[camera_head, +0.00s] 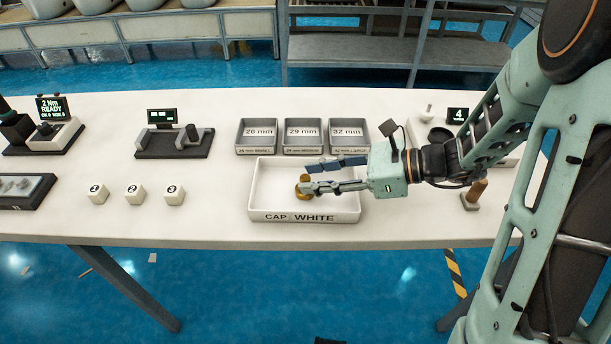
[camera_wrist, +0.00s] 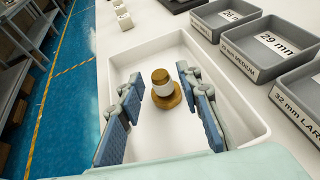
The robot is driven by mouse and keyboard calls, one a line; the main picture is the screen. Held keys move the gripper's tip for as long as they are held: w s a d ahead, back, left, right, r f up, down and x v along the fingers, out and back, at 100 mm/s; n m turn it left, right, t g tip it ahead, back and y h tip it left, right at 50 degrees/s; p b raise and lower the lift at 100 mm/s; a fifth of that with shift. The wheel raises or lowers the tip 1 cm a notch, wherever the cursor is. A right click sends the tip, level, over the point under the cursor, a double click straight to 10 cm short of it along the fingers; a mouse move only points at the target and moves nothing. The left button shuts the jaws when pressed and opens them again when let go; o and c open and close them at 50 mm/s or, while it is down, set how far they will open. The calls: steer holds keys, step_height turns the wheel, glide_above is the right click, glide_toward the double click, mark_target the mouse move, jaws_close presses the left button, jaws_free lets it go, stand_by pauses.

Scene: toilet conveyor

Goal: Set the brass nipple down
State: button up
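The brass nipple (camera_wrist: 161,98) is a stepped brass-coloured piece with a pale band around its middle. It stands upright on the floor of the white tray marked "CAP WHITE" (camera_head: 350,212). In the head view the nipple (camera_head: 302,197) is partly covered by a finger. My gripper (camera_wrist: 160,82) reaches into the tray from the right, low over its floor. Its blue-padded fingers are apart, one on each side of the nipple, with a gap visible on both sides. It also shows in the head view (camera_head: 310,178).
Grey bins marked 26 mm (camera_head: 257,149), 29 mm (camera_head: 303,149) and 32 mm (camera_head: 348,149) stand right behind the tray. White cubes (camera_head: 134,195) sit to its left. A wooden-handled tool (camera_head: 476,190) stands to the right. The tray is otherwise empty.

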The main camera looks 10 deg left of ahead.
steer(key=v, duration=0.9)
steer(key=shift+d+r+p, duration=0.1)
steer(key=shift+d+p, duration=0.1)
steer(key=shift+p, duration=0.15)
